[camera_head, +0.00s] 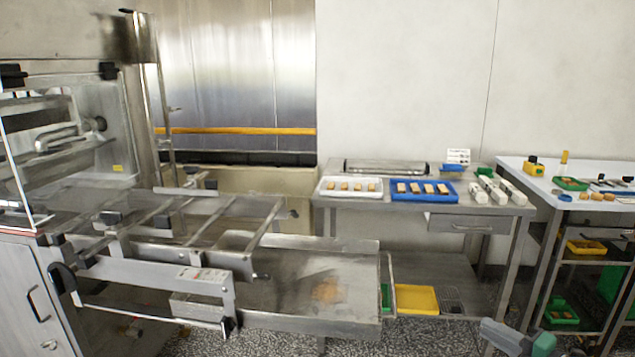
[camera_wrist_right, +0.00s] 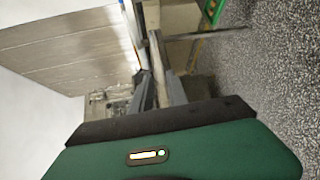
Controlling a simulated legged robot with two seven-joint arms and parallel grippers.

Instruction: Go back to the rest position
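My right gripper (camera_head: 503,335) shows at the bottom right of the head view, low over the speckled floor and in front of the steel table. Its green wrist part is at the frame's edge. In the right wrist view its grey fingers (camera_wrist_right: 158,80) stand close together beyond the green housing. I see nothing held, but any gap between them is unclear. My left gripper is not in view.
The enrober's steel frame (camera_head: 190,270) fills the left. A steel table (camera_head: 400,204) holds a white tray (camera_head: 350,195) and a blue tray (camera_head: 424,197) of bars. A white-topped table (camera_head: 540,185) stands right. Speckled floor (camera_head: 430,335) lies below.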

